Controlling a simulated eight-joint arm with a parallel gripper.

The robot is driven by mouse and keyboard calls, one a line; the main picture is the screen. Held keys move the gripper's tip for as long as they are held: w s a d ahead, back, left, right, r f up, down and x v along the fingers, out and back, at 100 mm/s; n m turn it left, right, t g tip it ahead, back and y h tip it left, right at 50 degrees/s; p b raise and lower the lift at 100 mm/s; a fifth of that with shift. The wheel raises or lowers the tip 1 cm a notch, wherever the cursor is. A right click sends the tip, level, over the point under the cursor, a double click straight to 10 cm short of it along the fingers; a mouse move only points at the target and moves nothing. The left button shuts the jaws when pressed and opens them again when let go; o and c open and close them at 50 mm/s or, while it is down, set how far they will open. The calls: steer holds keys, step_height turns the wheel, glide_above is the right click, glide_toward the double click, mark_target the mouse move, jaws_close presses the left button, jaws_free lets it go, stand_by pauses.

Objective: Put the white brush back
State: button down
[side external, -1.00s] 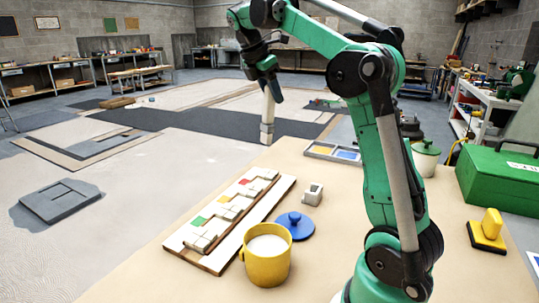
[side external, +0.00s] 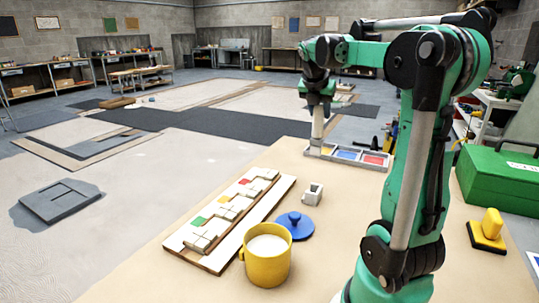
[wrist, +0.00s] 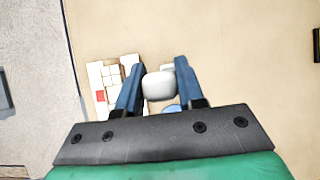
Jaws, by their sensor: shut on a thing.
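My gripper (side external: 318,98) is shut on the white brush (side external: 317,128), which hangs upright below the fingers. In the wrist view the rounded white end of the brush (wrist: 158,85) shows between the two blue fingers. In the side view the brush's lower end overlaps the left end of the grey tray (side external: 378,171), which has blue and red compartments. I cannot tell whether the brush touches the tray.
The mosaic panel (side external: 217,262) lies at the table's left edge with white, red, yellow and green tiles. A yellow cup (side external: 266,268), blue lid (side external: 294,230) and small grey block (side external: 312,194) stand beside it. A green toolbox (side external: 500,180) and yellow-handled tool (side external: 488,235) are at right.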

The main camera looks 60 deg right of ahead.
mark_target(315, 145)
step_height(315, 145, down, 10)
steer(key=shift+r, duration=0.2)
steer(key=shift+f, duration=0.15)
steer(key=shift+f, duration=0.45)
steer(key=c, duration=0.5)
jaws_free()
steer(key=shift+c, duration=0.2)
